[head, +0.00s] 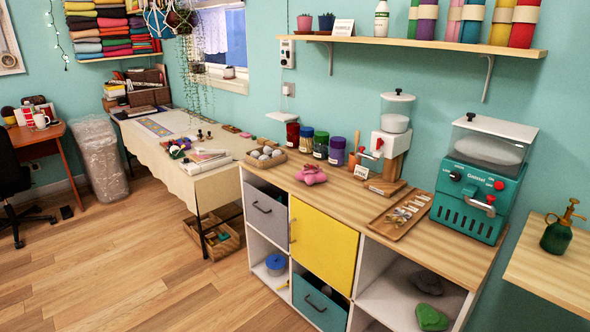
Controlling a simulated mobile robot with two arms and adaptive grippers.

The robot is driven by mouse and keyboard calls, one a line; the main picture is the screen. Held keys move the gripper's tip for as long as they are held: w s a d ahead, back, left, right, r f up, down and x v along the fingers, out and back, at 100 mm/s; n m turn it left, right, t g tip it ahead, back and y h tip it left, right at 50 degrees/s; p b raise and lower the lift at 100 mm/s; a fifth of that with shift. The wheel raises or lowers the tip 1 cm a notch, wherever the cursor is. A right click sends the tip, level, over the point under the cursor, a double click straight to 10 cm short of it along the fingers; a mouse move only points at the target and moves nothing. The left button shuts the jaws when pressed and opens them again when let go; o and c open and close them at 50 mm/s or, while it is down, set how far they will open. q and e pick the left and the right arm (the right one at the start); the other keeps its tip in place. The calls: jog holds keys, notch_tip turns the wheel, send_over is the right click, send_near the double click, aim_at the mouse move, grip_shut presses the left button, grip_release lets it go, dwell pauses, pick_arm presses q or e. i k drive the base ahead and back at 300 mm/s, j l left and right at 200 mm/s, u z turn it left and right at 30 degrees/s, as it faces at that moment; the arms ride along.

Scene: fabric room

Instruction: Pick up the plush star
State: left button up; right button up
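A pink plush star (311,174) lies on the wooden top of the cabinet (345,190), near its front edge above the yellow door. It is small in the head view, and its exact shape is hard to make out. Nothing covers it. Neither of my grippers shows in the head view.
Behind the star stand several jars (321,145); a basket of balls (265,156) is to its left. A white dispenser (390,140), a wooden tray (401,206) and a teal machine (486,180) stand to the right. The wooden floor (150,270) before the cabinet is clear.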

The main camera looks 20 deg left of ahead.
aim_at(310, 179)
jog(key=i+j, duration=0.15)
jog(key=j, duration=0.25)
jog(key=i+j+z, duration=0.15)
jog(key=j, duration=0.2)
jog(key=i+j, duration=0.15)
jog(key=j, duration=0.25)
jog(key=i+j+z, duration=0.1)
jog(key=j, duration=0.3)
jog(key=i+j, duration=0.2)
jog(key=j, duration=0.25)
jog(key=l+z, duration=0.05)
